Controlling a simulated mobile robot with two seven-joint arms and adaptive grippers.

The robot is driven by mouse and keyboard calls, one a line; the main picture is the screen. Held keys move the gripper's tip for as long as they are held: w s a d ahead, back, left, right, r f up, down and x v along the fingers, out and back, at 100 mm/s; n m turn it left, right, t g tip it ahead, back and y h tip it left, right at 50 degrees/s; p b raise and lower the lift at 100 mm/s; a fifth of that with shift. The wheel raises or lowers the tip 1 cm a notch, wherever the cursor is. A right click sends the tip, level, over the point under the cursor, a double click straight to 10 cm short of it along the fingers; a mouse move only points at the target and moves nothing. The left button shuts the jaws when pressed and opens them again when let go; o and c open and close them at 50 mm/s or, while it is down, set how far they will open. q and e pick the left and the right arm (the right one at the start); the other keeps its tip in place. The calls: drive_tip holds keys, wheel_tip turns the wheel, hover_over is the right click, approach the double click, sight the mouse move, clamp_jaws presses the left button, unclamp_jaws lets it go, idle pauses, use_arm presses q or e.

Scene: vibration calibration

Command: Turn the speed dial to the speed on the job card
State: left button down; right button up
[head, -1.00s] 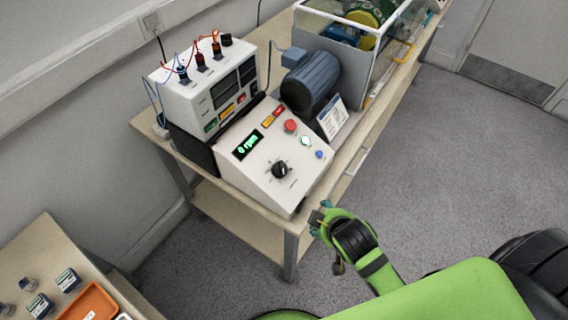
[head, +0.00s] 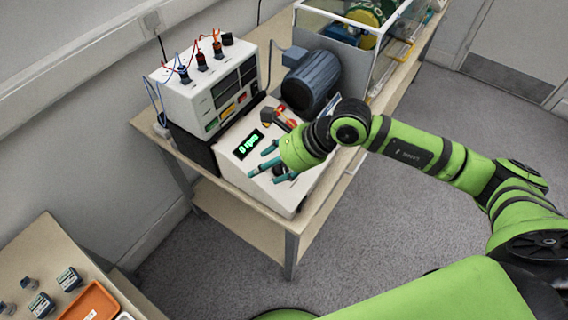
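The sloped white control box (head: 257,190) stands on the bench, its green display (head: 248,145) reading 0 rpm. The black speed dial (head: 279,170) sits low on its face, mostly hidden by my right gripper. My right gripper (head: 272,173) reaches in from the right over the face, its teal fingers spread around or just above the dial. I cannot tell whether they touch it. The job card beside the motor is almost wholly hidden behind my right arm, and its text is unreadable. My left gripper is out of view.
A white meter unit (head: 190,105) with plugged leads stands behind the control box. A blue-grey motor (head: 311,80) and a clear guarded enclosure (head: 345,25) stand further along. A side table with an orange tray (head: 92,302) is at lower left. The floor between is clear.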

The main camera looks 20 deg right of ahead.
sight(283, 167)
drive_tip(key=w+d+f+n+h, duration=0.1)
drive_tip(key=w+d+f+h, duration=0.1)
drive_tip(key=d+h, duration=0.35)
drive_tip(key=shift+y, duration=0.85)
drive_tip(key=p+x, duration=0.1)
drive_tip(key=x, duration=0.1)
drive_tip(key=d+p+x, duration=0.1)
drive_tip(key=x, duration=0.2)
drive_tip(key=shift+w+f+p, duration=0.1)
drive_tip(key=shift+w+p, duration=0.15)
drive_tip(key=shift+p, duration=0.05)
drive_tip(key=shift+w+a+f, duration=0.1)
drive_tip(key=shift+a+f, duration=0.05)
drive_tip(key=shift+f, duration=0.3)
drive_tip(key=shift+c, duration=0.4)
drive_tip(key=shift+t, duration=0.3)
drive_tip(key=c, duration=1.1)
